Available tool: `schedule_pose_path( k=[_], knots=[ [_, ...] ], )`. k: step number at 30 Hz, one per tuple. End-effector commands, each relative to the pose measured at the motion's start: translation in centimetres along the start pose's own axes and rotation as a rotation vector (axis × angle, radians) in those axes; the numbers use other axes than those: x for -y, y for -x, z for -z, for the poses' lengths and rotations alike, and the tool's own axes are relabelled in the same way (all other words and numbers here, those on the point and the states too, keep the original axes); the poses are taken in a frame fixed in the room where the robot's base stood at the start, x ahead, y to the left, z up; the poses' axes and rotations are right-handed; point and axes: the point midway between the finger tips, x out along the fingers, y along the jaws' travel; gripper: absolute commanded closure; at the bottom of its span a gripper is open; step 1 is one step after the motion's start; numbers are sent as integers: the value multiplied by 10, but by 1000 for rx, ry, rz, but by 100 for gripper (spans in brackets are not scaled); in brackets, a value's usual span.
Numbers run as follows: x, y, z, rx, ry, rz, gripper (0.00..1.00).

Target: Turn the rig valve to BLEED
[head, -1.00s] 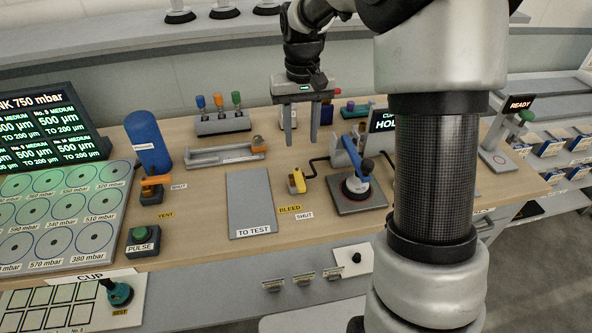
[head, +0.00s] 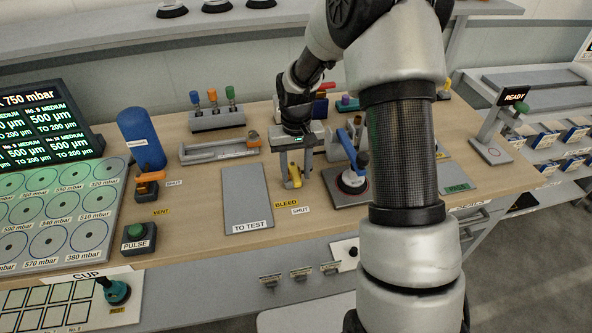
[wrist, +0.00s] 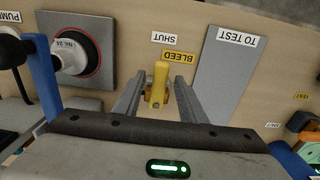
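The rig valve has a yellow handle (head: 294,175) beside the yellow BLEED label (head: 286,205) and the white SHUT label (head: 300,210). In the wrist view the yellow handle (wrist: 160,82) stands between the two fingers and points toward the labels, closer to the BLEED label (wrist: 178,56) than to the SHUT label (wrist: 164,38). My gripper (head: 294,182) is lowered over the valve with its fingers apart. The wrist view shows a gap between each finger and the handle.
A grey TO TEST plate (head: 247,195) lies left of the valve. A suction cup with a blue lever (head: 356,162) stands close on the right. An orange-handled VENT valve (head: 149,183) and a green PULSE button (head: 136,232) are further left.

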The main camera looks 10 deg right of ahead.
Motion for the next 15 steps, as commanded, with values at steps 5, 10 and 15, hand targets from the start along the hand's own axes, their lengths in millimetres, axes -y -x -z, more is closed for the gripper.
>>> schedule_pose_path(
  k=[5, 10, 15],
  knots=[
    [0, 0, 0, 0, 0, 0, 68],
    [0, 0, 0, 1, 0, 0, 96],
    [0, 0, 0, 1, 0, 0, 100]
  ],
)
